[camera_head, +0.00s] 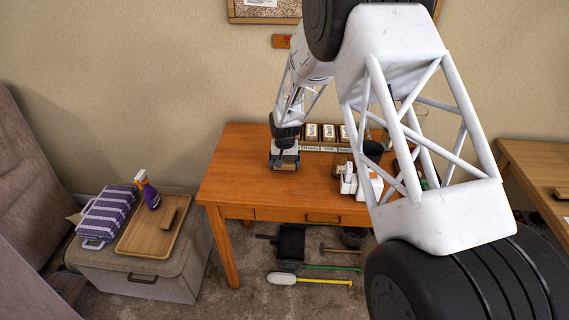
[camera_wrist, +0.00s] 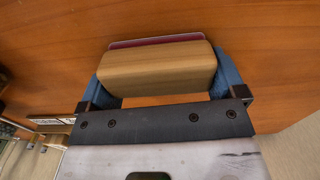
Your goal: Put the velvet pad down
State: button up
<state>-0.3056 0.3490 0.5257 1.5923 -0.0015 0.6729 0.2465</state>
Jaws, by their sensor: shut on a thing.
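The velvet pad shows in the wrist view as a pale wooden block (camera_wrist: 157,69) with a thin maroon layer (camera_wrist: 155,40) along its far edge. My gripper (camera_wrist: 163,62) has its two blue fingers against the block's ends and is shut on it. In the head view my gripper (camera_head: 285,163) is low over the left part of the orange wooden table (camera_head: 235,180). Only a little of the pad shows there beneath it. Whether the pad touches the tabletop is hidden.
White boxes (camera_head: 362,183), a dark cup (camera_head: 373,149) and a row of labelled boxes (camera_head: 328,133) stand right of my gripper. The table's left side is clear.

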jog(key=shift+f, duration=0.45)
jog(key=shift+s+f, duration=0.1)
jog(key=shift+f, duration=0.3)
jog(key=o, duration=0.9)
jog(key=shift+f, duration=0.1)
jog(key=shift+d, duration=0.1)
notch_tip(320, 180, up, 14)
dwell(0.8)
